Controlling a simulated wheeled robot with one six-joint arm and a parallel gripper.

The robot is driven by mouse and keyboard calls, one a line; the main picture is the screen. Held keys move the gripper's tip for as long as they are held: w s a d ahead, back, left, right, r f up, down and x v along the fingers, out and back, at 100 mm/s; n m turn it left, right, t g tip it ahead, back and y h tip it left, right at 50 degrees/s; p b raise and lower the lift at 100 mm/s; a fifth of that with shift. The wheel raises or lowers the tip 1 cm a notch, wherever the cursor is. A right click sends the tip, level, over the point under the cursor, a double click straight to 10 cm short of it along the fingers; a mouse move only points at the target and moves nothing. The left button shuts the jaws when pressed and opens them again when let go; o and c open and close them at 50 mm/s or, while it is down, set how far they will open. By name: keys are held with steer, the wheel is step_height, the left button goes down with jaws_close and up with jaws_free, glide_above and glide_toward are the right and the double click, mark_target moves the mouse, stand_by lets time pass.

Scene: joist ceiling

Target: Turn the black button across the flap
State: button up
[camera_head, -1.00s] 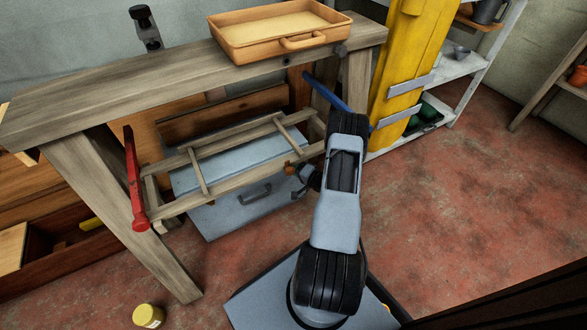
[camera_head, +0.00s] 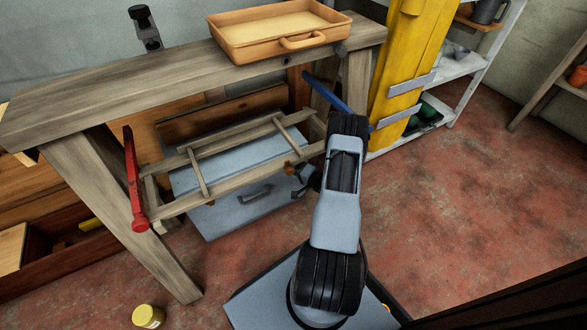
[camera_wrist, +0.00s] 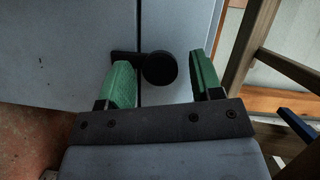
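The black button (camera_wrist: 160,68) shows in the wrist view as a round dark knob with a short dark bar reaching left across a seam. The seam divides the blue-grey panels of a chest; I cannot tell surely which panel is the flap. My gripper (camera_wrist: 161,64) is open, with a green fingertip on each side of the button. Gaps show between the button and both fingers. In the head view, my gripper (camera_head: 302,181) is at the right end of the blue-grey chest (camera_head: 222,222); the button cannot be made out there.
A wooden ladder-like frame (camera_head: 232,180) crosses in front of the chest under the workbench (camera_head: 110,90). A red clamp bar (camera_head: 134,180) is at its left, a blue bar (camera_head: 333,95) above my gripper. A yellow tin (camera_head: 148,316) stands on the floor.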

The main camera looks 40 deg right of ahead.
steer(key=p+v, duration=0.3)
steer(key=v, duration=1)
steer(key=shift+s+p, duration=0.4)
steer(key=shift+r, duration=0.15)
